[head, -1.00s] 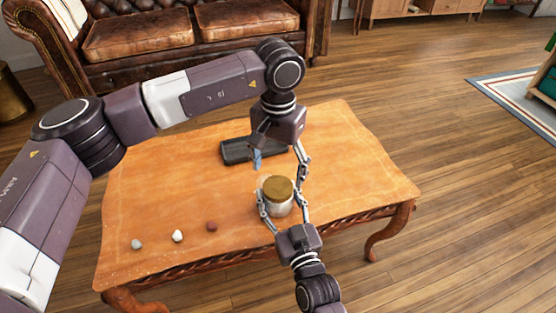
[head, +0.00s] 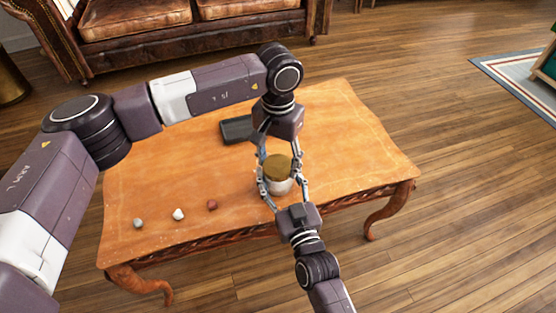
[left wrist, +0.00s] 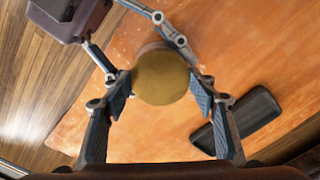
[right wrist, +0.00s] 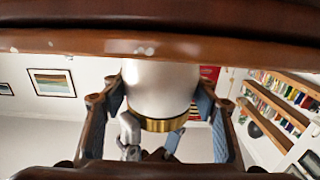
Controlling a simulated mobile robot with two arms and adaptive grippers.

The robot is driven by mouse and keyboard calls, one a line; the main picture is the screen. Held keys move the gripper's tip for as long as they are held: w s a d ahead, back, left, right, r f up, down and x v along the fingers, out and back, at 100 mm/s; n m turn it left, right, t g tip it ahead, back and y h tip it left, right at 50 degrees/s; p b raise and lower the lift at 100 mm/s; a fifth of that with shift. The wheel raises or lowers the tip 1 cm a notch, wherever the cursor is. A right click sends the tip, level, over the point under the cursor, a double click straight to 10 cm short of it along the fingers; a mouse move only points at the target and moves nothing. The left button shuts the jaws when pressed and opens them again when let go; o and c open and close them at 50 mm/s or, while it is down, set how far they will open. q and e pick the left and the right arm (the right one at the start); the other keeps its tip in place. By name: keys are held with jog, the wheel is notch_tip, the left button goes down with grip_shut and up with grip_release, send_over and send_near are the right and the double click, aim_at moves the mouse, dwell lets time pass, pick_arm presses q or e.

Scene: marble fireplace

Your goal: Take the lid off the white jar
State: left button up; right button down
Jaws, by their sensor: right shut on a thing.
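The white jar (head: 281,187) stands near the table's front edge with a round gold-brown lid (head: 277,164) on it. My right gripper (head: 282,188) is shut on the jar's body from the front, a finger on each side; its wrist view shows the white body (right wrist: 160,90) between the fingers, upside down, with the gold lid rim (right wrist: 160,125). My left gripper (head: 280,165) points down over the jar, open, its fingers spread to either side of the lid. In the left wrist view the lid (left wrist: 161,78) lies between and beyond the open fingertips, with a gap to the right finger.
A grey stone (head: 138,223), a white stone (head: 178,214) and a reddish stone (head: 212,205) lie along the front left. The table's (head: 350,150) right side is clear.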

pick_arm(q)
jog(key=c, duration=0.4)
jog(key=n, duration=0.5)
jog(key=shift+n, duration=0.4)
jog(key=n, duration=0.8)
jog(key=shift+n, duration=0.3)
jog(key=n, duration=0.5)
jog(key=shift+r, duration=0.1)
jog(key=n, duration=3.4)
jog(key=shift+n, duration=0.3)
